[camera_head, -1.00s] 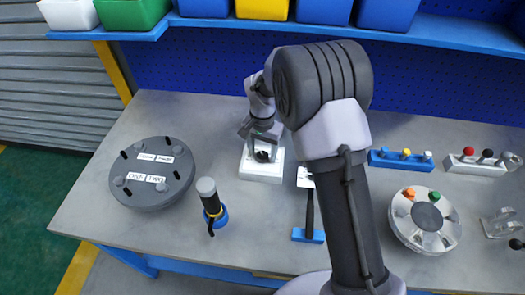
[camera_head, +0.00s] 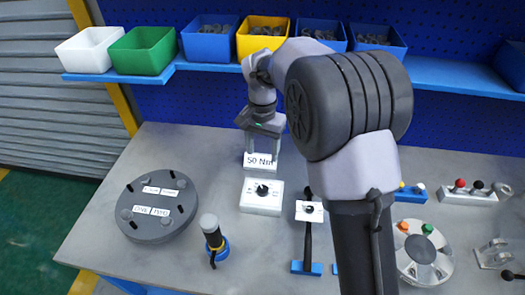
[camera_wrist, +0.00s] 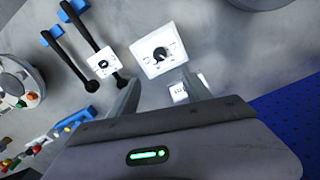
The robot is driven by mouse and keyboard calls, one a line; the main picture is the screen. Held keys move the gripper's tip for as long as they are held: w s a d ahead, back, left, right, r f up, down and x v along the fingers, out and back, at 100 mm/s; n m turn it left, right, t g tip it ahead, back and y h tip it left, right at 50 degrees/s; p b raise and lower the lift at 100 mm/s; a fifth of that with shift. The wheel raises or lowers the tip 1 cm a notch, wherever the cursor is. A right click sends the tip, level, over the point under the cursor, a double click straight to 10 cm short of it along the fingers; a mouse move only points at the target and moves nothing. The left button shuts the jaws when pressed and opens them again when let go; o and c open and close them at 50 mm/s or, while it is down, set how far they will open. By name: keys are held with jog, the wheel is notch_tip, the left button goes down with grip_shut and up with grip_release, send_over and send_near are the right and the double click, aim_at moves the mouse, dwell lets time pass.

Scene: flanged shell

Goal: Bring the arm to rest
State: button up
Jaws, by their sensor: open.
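My gripper (camera_head: 261,150) is open and empty in the head view, raised behind a white box with a black dial (camera_head: 263,190). In the wrist view my gripper (camera_wrist: 160,80) shows two spread fingers with bare bench between them, and the dial box (camera_wrist: 159,52) lies beyond the tips, apart from them. A white "50 Nm" label (camera_head: 258,160) shows between the fingers in the head view. My arm rises at the right of the middle and hides part of the bench.
A long-handled tool (camera_head: 307,245) lies right of the dial box. A round grey fixture (camera_head: 423,255) stands at right. Bins line the blue shelf (camera_head: 430,70) behind.

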jog(key=s+d+r+t+y+b, duration=0.1)
jog(key=s+d+r+t+b, duration=0.15)
jog(key=s+r, duration=0.4)
jog(key=s+d+r+t+b, duration=0.1)
jog(key=s+d+r+b, duration=0.2)
jog(key=s, duration=0.6)
jog(key=s+d+f+t+y+b, duration=0.1)
jog(key=s+f+t, duration=0.1)
jog(key=s, duration=1.1)
jog(key=shift+d+f+n, duration=0.25)
jog(key=shift+f+n, duration=0.15)
jog(key=shift+f, duration=0.05)
